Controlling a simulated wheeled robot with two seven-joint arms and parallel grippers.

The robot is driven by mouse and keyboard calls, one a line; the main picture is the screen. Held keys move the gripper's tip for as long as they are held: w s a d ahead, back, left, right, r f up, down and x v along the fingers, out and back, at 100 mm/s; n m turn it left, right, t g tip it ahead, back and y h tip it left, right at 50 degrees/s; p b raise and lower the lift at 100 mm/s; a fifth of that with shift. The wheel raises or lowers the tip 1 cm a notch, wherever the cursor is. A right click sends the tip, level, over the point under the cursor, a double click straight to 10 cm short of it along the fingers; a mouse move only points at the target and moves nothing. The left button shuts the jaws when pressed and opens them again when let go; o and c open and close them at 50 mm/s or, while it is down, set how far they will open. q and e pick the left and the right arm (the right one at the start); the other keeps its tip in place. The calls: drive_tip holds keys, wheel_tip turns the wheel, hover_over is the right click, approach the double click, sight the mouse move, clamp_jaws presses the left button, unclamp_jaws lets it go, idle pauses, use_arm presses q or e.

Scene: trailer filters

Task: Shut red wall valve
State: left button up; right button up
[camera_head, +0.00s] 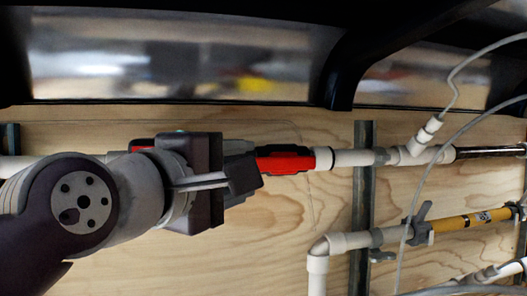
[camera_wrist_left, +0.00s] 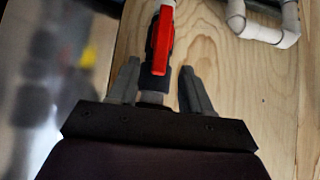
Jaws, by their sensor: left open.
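The red wall valve handle (camera_head: 288,160) shows in the head view on the white horizontal pipe, just right of my left gripper (camera_head: 248,168). Its long side lies roughly along the pipe. In the left wrist view the red handle (camera_wrist_left: 162,42) sits on a dark valve body. My left gripper (camera_wrist_left: 160,72) is open there, its two grey fingers on either side of the handle's near end and the pipe. I cannot tell whether either finger touches the valve. My gripper and wrist hide part of the pipe in the head view. My right gripper is not in view.
The white pipe (camera_head: 352,158) continues right to a branch fitting (camera_head: 418,145) with a thin hose. A grey vertical strut (camera_head: 364,195) stands right of the valve. A yellow pipe (camera_head: 460,223) with a grey valve handle (camera_head: 419,222) lies lower right. A dark frame overhangs above.

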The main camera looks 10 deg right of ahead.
sight(261, 165)
use_arm(q)
drive_tip(key=p+x, duration=0.1)
drive_tip(key=x, duration=0.4)
drive_tip(key=p+x, duration=0.1)
drive_tip(key=x, duration=0.1)
drive_tip(key=shift+w+a+p, duration=0.15)
drive_tip(key=shift+w+p, duration=0.15)
drive_tip(key=shift+w, duration=0.25)
drive_tip(key=shift+s+d, duration=0.1)
drive_tip(key=shift+d, duration=0.25)
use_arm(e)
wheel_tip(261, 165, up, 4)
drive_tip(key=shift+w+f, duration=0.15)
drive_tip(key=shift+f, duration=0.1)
use_arm(q)
drive_tip(key=shift+a, duration=0.15)
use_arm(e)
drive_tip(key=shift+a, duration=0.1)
